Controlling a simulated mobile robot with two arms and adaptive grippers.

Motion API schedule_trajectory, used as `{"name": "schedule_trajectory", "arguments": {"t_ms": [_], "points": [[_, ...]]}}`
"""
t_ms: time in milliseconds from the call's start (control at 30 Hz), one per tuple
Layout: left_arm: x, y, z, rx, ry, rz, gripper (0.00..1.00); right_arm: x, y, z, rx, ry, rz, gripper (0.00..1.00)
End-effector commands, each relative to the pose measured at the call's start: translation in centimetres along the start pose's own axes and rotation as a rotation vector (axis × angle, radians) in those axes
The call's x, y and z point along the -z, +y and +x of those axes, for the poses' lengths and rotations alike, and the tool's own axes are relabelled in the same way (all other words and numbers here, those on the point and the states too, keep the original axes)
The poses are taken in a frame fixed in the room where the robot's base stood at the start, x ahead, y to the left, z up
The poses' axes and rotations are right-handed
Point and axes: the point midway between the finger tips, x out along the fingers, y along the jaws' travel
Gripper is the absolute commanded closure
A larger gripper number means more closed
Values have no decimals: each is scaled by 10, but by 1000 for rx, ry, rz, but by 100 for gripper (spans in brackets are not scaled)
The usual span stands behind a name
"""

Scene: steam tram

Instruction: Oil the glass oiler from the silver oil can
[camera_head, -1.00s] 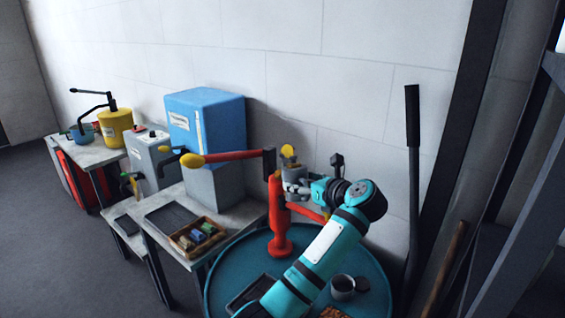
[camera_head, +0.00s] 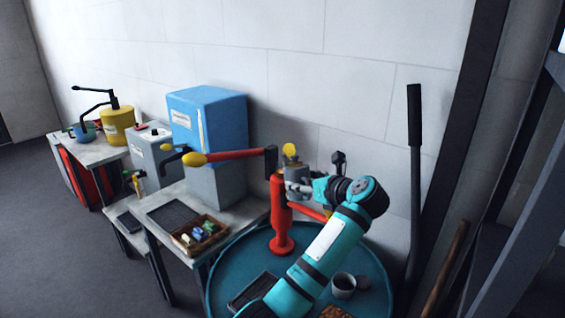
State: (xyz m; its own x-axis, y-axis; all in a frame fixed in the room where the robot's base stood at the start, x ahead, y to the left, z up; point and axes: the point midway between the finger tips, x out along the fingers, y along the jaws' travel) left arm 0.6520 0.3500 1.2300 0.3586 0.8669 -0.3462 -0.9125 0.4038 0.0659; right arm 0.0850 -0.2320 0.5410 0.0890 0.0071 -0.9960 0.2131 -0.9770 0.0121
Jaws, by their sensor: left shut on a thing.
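My left gripper (camera_head: 303,188) is shut on a small grey can-like thing (camera_head: 297,172), which looks like the silver oil can. The gripper hides part of it. It is held up beside the top of a red hand pump (camera_head: 281,225). A yellow round piece (camera_head: 290,150) shows just above the grey thing; I cannot tell whether it belongs to the can or the pump. I cannot make out the glass oiler. My right gripper is not in view.
The pump stands on a teal drum (camera_head: 228,262); its red lever (camera_head: 235,155) reaches left. A grey cup (camera_head: 343,286) stands on the drum. A wooden tray (camera_head: 184,244) and blue-grey dispenser (camera_head: 222,120) occupy the bench. A dark lever (camera_head: 415,150) rises at right.

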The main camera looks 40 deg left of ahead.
Motion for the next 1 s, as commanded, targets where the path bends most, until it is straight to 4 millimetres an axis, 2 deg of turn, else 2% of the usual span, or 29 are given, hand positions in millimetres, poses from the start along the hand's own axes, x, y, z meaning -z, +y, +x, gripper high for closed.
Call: {"name": "schedule_trajectory", "arguments": {"t_ms": [400,1000], "points": [[-13,1,-6,1,76,12,99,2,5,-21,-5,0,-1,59],[-12,2,-6,1,83,15,99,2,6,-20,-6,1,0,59]]}}
